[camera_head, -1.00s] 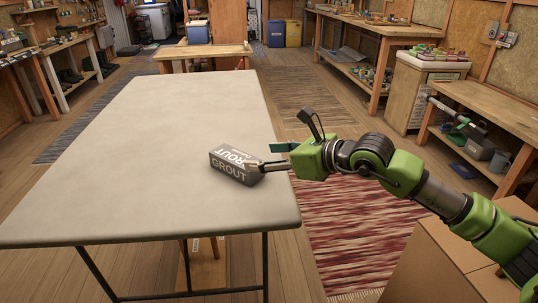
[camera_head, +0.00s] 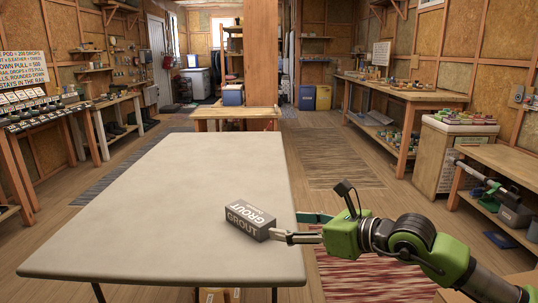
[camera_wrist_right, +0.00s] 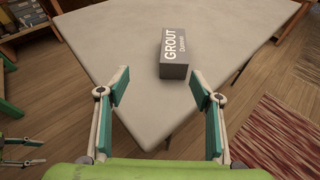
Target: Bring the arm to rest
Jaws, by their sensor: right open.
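My right arm comes in from the right in the head view. Its gripper (camera_head: 300,228) is at the table's right edge, beside a dark grey grout box (camera_head: 250,221). In the right wrist view the right gripper (camera_wrist_right: 160,110) has its two teal-padded fingers wide apart with nothing between them. The grout box (camera_wrist_right: 174,52) lies on the pale table (camera_wrist_right: 115,50) ahead of the fingers, apart from them. The table also fills the middle of the head view (camera_head: 150,220).
A small wooden bench (camera_head: 236,112) stands behind the table. Workbenches line the left (camera_head: 95,110) and right (camera_head: 410,95) walls. A striped red rug (camera_head: 370,278) lies on the floor right of the table. The rest of the tabletop is clear.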

